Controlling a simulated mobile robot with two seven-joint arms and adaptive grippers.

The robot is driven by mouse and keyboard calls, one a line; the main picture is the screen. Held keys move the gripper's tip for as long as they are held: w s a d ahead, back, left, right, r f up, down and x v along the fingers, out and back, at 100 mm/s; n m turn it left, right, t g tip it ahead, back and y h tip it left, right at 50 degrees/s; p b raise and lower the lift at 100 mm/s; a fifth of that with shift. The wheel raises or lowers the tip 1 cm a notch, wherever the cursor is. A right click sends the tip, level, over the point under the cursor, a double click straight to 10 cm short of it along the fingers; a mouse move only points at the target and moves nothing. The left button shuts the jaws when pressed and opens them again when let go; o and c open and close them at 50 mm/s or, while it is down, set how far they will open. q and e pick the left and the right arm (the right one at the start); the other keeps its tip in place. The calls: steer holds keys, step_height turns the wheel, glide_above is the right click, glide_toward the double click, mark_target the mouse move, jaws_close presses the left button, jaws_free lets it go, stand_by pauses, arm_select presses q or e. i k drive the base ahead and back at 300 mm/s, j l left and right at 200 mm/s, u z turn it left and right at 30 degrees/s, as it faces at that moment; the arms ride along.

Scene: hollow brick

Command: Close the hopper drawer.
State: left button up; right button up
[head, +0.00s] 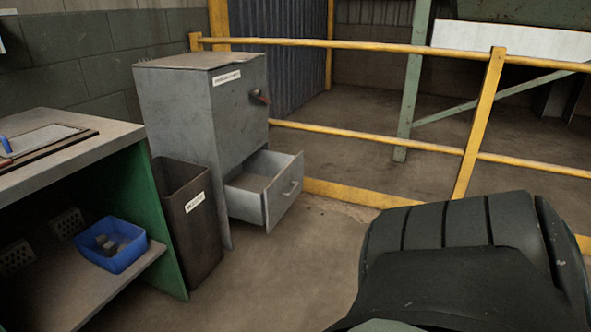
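The hopper is a grey metal cabinet (185,105) with a label and a dark lever on its upper front. Its drawer (284,196) is at the bottom, pulled out toward the right, with a handle on its front panel. The drawer's inside, as far as it shows, looks empty. Neither of my grippers shows in the head view. A large dark part, which seems to be mine, fills the lower right, well apart from the drawer.
A dark labelled bin (190,225) stands just left of the drawer. A workbench (75,150) with a blue tray (111,244) on its lower shelf is at left. A yellow railing (390,144) runs behind. The floor (290,270) before the drawer is clear.

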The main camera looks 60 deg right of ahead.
mark_target(260, 190)
steer(key=z, duration=1.85)
